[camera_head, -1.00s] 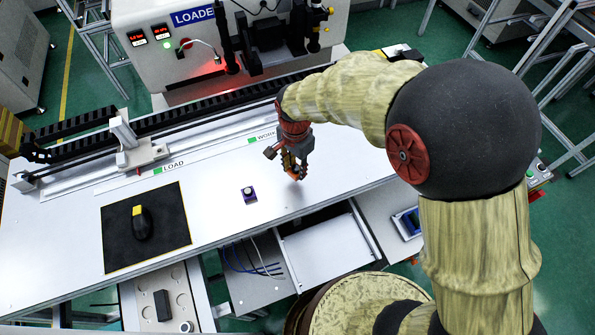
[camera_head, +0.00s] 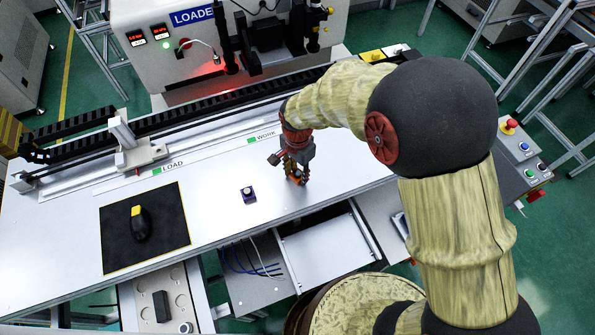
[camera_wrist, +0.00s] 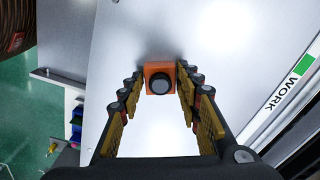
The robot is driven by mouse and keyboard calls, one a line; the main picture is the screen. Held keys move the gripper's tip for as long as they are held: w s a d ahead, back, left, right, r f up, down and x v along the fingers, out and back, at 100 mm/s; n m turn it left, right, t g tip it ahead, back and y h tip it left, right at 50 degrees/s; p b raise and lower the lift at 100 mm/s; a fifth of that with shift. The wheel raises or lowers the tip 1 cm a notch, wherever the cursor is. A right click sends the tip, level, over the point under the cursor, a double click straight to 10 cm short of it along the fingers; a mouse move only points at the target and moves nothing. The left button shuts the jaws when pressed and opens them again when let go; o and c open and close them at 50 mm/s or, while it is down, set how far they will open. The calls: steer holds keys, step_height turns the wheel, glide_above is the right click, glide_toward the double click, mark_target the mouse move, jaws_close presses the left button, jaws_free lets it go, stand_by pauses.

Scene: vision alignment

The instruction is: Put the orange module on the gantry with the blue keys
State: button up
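The orange module (camera_head: 294,180), a small block with a dark round top, stands on the white bench under my gripper. In the wrist view the orange module (camera_wrist: 149,73) lies between the fingertips. My gripper (camera_wrist: 161,76) points down with its fingers on either side of the module; thin gaps seem to show, so it looks open around it. In the head view my gripper (camera_head: 297,173) partly hides the module. The gantry (camera_head: 139,152), a pale grey carriage on a long rail, stands at the left near the LOAD label. No blue keys can be made out on it.
A purple module (camera_head: 249,195) stands on the bench left of my gripper. A black mat (camera_head: 115,225) holds a black and yellow tool (camera_head: 141,224). The LOADER machine (camera_head: 180,50) stands behind the rail. The bench between the purple module and the rail is clear.

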mark_target(298, 173)
steer(key=shift+o, duration=1.4)
steer(key=shift+r, duration=0.1)
steer(key=d+r+n+t+p, duration=0.1)
steer(key=d+r, duration=0.2)
steer(key=r, duration=0.6)
steer(key=d+r, duration=0.2)
steer(key=r, duration=0.7)
steer(key=s+d+r+n+t, duration=0.2)
steer(key=s+d+r+n, duration=0.1)
steer(key=s+d+r, duration=0.3)
steer(key=s+d+r+n+t, duration=0.2)
steer(key=s+d+r+n, duration=0.2)
steer(key=s+d, duration=0.6)
step_height(298, 173, up, 2)
steer(key=shift+s+d+r+t, duration=0.1)
steer(key=shift+s+d+t, duration=0.25)
steer(key=shift+d, duration=0.3)
steer(key=shift+s, duration=0.1)
